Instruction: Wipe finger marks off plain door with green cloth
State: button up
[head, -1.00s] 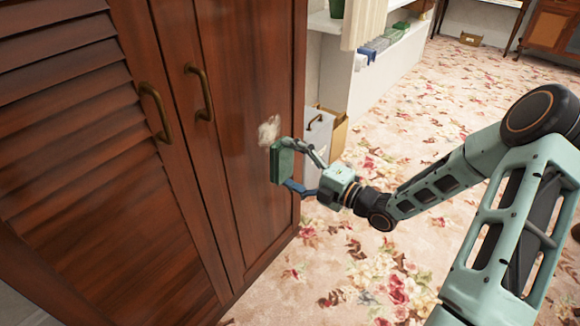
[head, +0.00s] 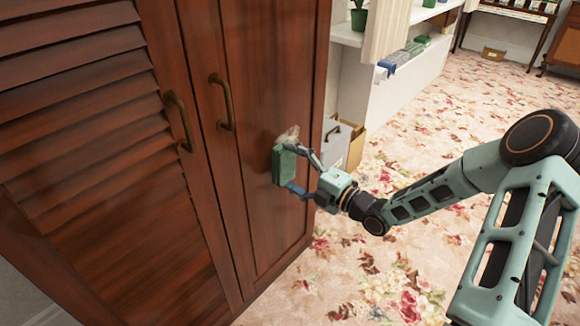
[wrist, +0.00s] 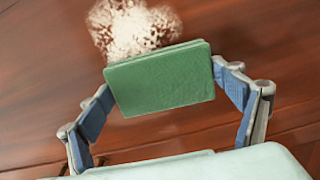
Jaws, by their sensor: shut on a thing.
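The plain door (head: 262,75) is the dark reddish wooden panel right of the louvred door. A pale, whitish smudge of finger marks (head: 289,133) is on it; it also shows in the wrist view (wrist: 130,28). My gripper (head: 286,168) is shut on the green cloth (head: 284,163), a folded, block-like pad. In the wrist view the cloth (wrist: 160,82) sits between both blue-padded fingers. It lies just below the smudge and covers its lower edge. I cannot tell whether the cloth touches the door.
The louvred door (head: 80,110) is on the left. Two curved handles stick out, one on the louvred door (head: 178,120) and one on the plain door (head: 222,102). A grey box file (head: 336,140) and white shelves (head: 400,75) stand beyond the cabinet. Flowered carpet (head: 430,240) is open at right.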

aim_at(299, 141)
jog(key=shift+b+x, duration=0.5)
jog(key=shift+x, duration=0.4)
jog(key=shift+w, duration=0.1)
jog(key=shift+w+d+b, duration=0.55)
jog(key=shift+w+d, duration=0.2)
jog(key=shift+w, duration=0.15)
jog(key=shift+w+d+b, duration=0.5)
jog(key=shift+w+d, duration=0.25)
jog(key=shift+w, duration=0.2)
jog(key=shift+w+d, duration=0.85)
jog(key=shift+w, duration=0.3)
jog(key=shift+w+d, duration=0.85)
jog(key=shift+w, duration=0.35)
